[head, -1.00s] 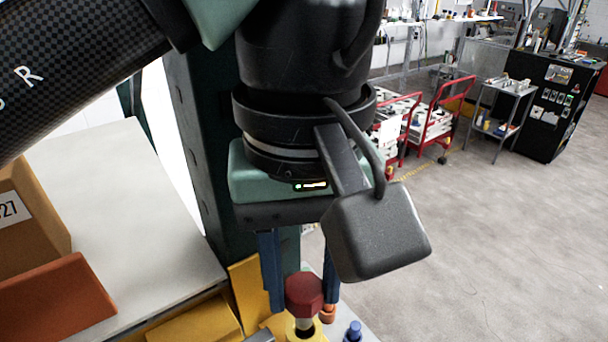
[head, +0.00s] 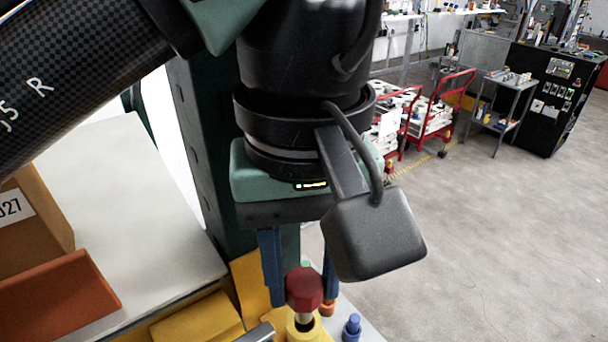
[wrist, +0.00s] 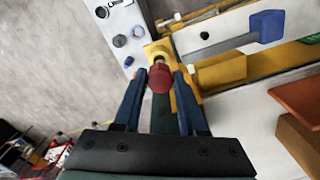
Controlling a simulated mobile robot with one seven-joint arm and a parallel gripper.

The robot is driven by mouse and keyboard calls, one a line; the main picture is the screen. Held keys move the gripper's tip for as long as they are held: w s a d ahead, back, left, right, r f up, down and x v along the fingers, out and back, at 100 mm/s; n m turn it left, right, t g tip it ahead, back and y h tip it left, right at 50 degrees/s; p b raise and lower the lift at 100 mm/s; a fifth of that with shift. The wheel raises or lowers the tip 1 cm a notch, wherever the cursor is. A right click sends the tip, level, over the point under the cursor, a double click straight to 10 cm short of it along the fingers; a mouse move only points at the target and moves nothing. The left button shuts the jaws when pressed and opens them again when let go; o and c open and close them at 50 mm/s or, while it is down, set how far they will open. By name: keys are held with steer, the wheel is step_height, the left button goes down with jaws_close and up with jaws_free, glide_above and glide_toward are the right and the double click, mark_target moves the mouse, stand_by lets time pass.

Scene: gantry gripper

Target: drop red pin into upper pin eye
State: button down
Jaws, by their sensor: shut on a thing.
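My gripper (head: 300,299) has blue fingers and is shut on the red pin. The red pin (head: 304,286) has a hexagonal red head and a pale metal shank that points down. The yellow upper pin eye (head: 305,334) is directly below the shank in the head view, at the bottom edge. The shank's lower end is at the eye's opening; I cannot tell whether it is inside. In the wrist view, the red head (wrist: 160,78) sits between the fingertips (wrist: 160,74), and the yellow eye (wrist: 152,49) shows just beyond it.
A blue knob (head: 352,327) stands right of the eye, and an orange piece (head: 327,309) is behind it. A grey bar (head: 257,333) lies to the left. A blue-ended lever (wrist: 266,26) shows in the wrist view. A light table (head: 120,215) with boxes is at left.

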mark_target(304, 306)
steer(key=shift+f+b, duration=1.35)
steer(key=shift+f, duration=0.95)
steer(key=c, duration=0.5)
jaws_free()
steer(key=shift+o, duration=0.6)
steer(key=shift+r, duration=0.1)
step_height(304, 306, up, 13)
steer(key=p, duration=0.5)
